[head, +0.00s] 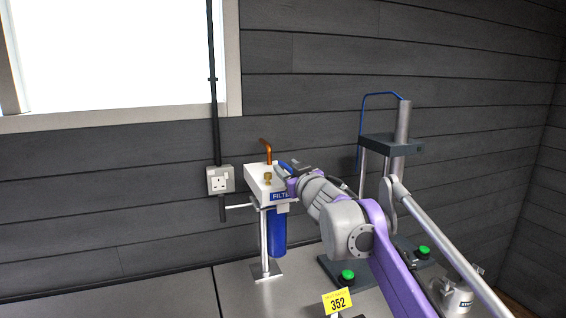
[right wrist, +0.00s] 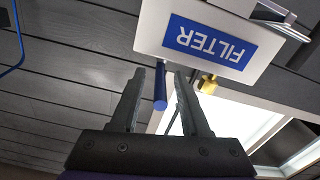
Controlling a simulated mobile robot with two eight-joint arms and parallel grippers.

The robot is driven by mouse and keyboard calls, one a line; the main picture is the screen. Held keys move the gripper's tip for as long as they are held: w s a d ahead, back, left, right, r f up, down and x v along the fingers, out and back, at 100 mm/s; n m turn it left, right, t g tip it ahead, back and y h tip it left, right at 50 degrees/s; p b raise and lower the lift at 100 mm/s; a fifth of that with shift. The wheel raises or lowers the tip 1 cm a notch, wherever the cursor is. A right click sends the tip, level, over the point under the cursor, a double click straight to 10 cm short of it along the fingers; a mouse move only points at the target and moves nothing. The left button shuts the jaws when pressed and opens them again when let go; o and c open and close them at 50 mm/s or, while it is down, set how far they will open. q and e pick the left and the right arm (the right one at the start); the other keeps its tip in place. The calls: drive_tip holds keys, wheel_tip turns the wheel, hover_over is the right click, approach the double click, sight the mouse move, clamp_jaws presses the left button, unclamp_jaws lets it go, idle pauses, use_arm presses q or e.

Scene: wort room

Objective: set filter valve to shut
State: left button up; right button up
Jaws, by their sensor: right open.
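The filter unit has a white head (head: 257,180) with a blue FILTER label and a blue housing (head: 277,232) below, on a metal stand. In the right wrist view the FILTER label (right wrist: 210,42) is upside down. A blue bar, seemingly the valve handle (right wrist: 160,92), shows between the finger tips there. My right gripper (head: 284,171) is at the top right of the filter head in the head view. In the right wrist view its jaws (right wrist: 160,80) are open around or just short of the bar; contact cannot be told. My arm hides part of the filter. My left gripper is out of view.
A brass fitting (head: 268,178) and copper pipe (head: 266,147) top the filter. A wall socket (head: 220,180) is to its left. A post stand (head: 391,145), green buttons (head: 347,275) and a yellow 352 card (head: 338,301) are to the right. The bench's left part is clear.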

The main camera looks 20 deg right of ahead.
sight(285, 165)
drive_tip(key=shift+w+d, duration=0.1)
drive_tip(key=shift+w, duration=1.5)
clamp_jaws()
